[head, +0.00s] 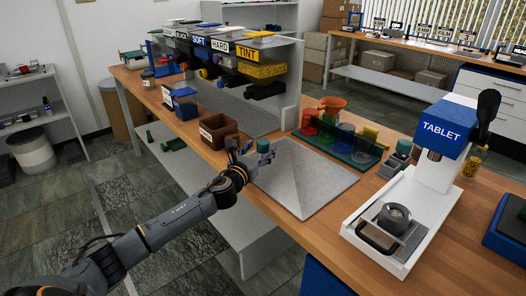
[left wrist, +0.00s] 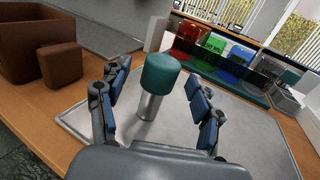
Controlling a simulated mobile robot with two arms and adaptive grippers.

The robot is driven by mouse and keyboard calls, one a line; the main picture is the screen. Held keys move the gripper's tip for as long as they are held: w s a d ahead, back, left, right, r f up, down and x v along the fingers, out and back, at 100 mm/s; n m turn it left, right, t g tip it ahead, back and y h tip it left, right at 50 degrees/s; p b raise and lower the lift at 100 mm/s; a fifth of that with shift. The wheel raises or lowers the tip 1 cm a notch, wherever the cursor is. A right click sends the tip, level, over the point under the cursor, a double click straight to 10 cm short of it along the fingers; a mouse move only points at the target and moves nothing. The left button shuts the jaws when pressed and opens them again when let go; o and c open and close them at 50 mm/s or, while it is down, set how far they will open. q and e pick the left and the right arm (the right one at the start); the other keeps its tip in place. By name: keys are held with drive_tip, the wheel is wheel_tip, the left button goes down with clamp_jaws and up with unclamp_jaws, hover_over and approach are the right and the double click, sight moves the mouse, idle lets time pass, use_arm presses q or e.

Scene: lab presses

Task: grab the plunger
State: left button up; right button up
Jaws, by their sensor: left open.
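The plunger (head: 263,147) has a teal rounded cap over a silver metal shaft. It stands upright on the grey mat (head: 312,185), near the mat's left corner. My left gripper (head: 250,156) is beside it in the head view and partly covers its lower part. In the left wrist view, the plunger (left wrist: 160,75) shows between the two spread blue-padded fingers of the left gripper (left wrist: 158,82). The fingers are open, with a visible gap on each side of the plunger. My right gripper is not in view.
A brown open box (head: 218,130) stands left of the plunger, with a small brown block beside it. A green tray (head: 342,143) of coloured cups lies behind the mat. The white TABLET press (head: 448,135) stands at right. Most of the mat is clear.

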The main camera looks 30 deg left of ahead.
use_arm(q)
drive_tip(key=shift+w+a, duration=0.1)
drive_tip(key=shift+w, duration=1.1)
drive_tip(key=shift+c, duration=0.4)
drive_tip(key=c, duration=1.1)
clamp_jaws()
drive_tip(key=shift+r, duration=0.1)
